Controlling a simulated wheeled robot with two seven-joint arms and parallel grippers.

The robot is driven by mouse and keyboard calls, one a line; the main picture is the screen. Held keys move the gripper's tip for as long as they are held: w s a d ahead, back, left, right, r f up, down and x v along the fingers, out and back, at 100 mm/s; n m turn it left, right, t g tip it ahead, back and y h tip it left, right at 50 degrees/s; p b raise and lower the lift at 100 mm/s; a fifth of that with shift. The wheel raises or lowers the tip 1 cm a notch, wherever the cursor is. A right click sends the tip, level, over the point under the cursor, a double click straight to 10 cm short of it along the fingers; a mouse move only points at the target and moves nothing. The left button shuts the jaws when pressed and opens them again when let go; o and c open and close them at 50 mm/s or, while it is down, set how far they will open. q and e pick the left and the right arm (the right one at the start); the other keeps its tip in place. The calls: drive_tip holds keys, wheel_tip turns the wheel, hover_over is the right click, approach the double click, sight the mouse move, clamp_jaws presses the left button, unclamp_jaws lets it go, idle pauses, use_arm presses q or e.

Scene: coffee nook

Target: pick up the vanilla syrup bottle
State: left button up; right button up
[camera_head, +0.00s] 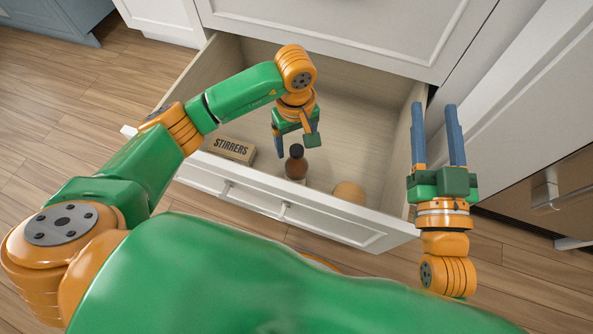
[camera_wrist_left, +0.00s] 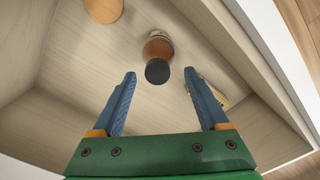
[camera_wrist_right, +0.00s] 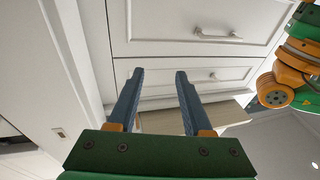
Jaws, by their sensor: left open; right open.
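A small amber-brown bottle with a dark cap (camera_head: 295,165) stands in the open drawer, near its front wall. It is the only bottle I see, and I cannot read a label on it. My left gripper (camera_head: 294,147) reaches down into the drawer, open and empty, just above and behind the bottle. In the left wrist view the bottle (camera_wrist_left: 158,47) shows beyond the fingertips, its cap in line with the gap between them. My right gripper (camera_head: 434,106) is open and empty, outside the drawer's right wall.
The white drawer (camera_head: 282,196) also holds a box marked STIRRERS (camera_head: 232,149) left of the bottle and a round tan object (camera_head: 349,192) to its right. The drawer's back area is bare. A white cabinet side stands close to the right gripper.

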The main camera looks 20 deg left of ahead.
sight(297, 149)
use_arm(q)
drive_tip(key=f, duration=0.1)
drive_tip(key=f+b, duration=0.1)
drive_tip(key=f, duration=0.1)
drive_tip(key=shift+w+d+f+b, duration=0.1)
drive_tip(key=shift+w+f+b, duration=0.1)
drive_tip(key=shift+f+b, duration=0.1)
clamp_jaws()
use_arm(e)
drive_tip(key=s+r+n+t+y, duration=0.1)
drive_tip(key=s+r+t+y, duration=0.2)
drive_tip(key=s+r+t, duration=0.3)
wheel_tip(297, 149, up, 5)
drive_tip(key=shift+a+f+t+y, duration=0.15)
drive_tip(key=shift+f+t+y, duration=0.05)
drive_tip(key=shift+t+y, duration=0.1)
idle(0.4)
